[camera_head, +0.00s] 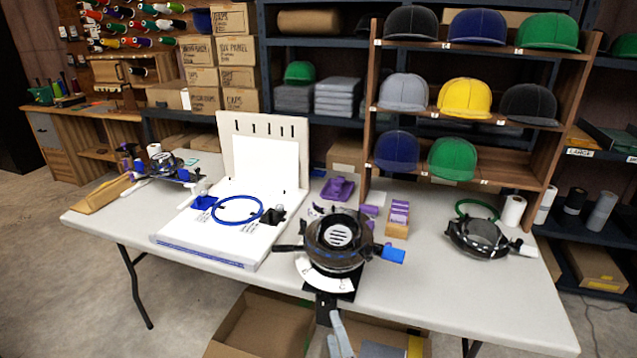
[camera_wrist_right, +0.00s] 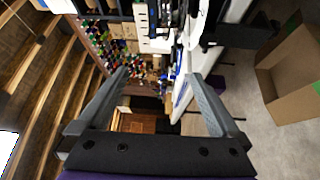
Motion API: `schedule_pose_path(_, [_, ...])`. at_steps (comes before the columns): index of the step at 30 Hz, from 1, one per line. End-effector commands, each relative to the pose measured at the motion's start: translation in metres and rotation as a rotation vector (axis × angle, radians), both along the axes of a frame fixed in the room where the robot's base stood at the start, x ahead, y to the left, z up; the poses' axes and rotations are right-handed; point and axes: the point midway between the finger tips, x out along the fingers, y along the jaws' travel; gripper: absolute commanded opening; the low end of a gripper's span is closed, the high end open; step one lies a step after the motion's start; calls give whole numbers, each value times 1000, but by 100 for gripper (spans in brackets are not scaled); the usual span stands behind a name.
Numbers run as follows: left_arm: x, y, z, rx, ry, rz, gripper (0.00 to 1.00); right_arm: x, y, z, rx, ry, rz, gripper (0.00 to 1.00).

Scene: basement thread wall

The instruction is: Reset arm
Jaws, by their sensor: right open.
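My right gripper (camera_head: 338,332) shows at the bottom centre of the head view, in front of the table's front edge and below the black cap-hooping station (camera_head: 338,240). Only part of it is in that picture. In the right wrist view its two grey fingers (camera_wrist_right: 158,78) are spread wide apart with nothing between them. The fingers touch nothing that I can see. My left gripper is not in view.
The white folding table (camera_head: 410,320) holds a white board with a blue hoop (camera_head: 237,210) and another black cap device (camera_head: 478,238). A wooden cap rack (camera_head: 550,155) stands behind. Open cardboard boxes (camera_head: 262,325) sit under the table. Floor at left is clear.

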Motion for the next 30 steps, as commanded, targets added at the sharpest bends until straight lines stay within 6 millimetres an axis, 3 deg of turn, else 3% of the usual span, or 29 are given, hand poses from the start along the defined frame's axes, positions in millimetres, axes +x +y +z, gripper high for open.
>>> schedule_pose_path(5, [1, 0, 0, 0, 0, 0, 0, -11, -23, -23, 233, 298, -13, 100])
schedule_pose_path(8, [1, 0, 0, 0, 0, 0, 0, -27, -41, -39, 398, 494, -73, 100])
schedule_pose_path(15, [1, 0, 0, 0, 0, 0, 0, -103, -95, -81, 852, 938, -436, 100])
schedule_pose_path(24, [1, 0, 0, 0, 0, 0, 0, -210, -143, -104, 1260, 1147, -1020, 100])
schedule_pose_path(30, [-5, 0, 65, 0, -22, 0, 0, -217, -143, -40, 1283, 1133, -1020, 100])
